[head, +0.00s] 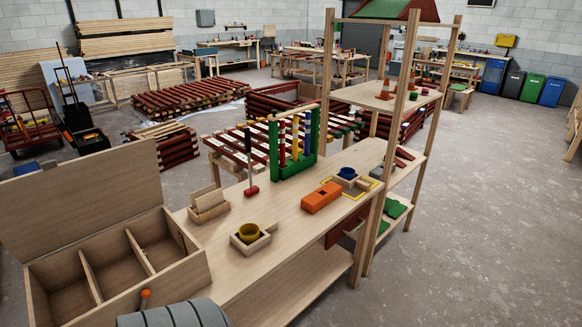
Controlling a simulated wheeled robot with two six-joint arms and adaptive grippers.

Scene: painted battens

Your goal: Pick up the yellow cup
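The yellow cup (249,231) sits upright in a small pale wooden holder (262,244) on the wooden bench top (225,262), right of the large open box. The holder's walls hide the cup's lower part. Neither of my grippers shows in the head view.
An open compartment box (190,272) with a raised lid stands left of the cup. A shelf post (384,190) rises at the bench's right edge.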

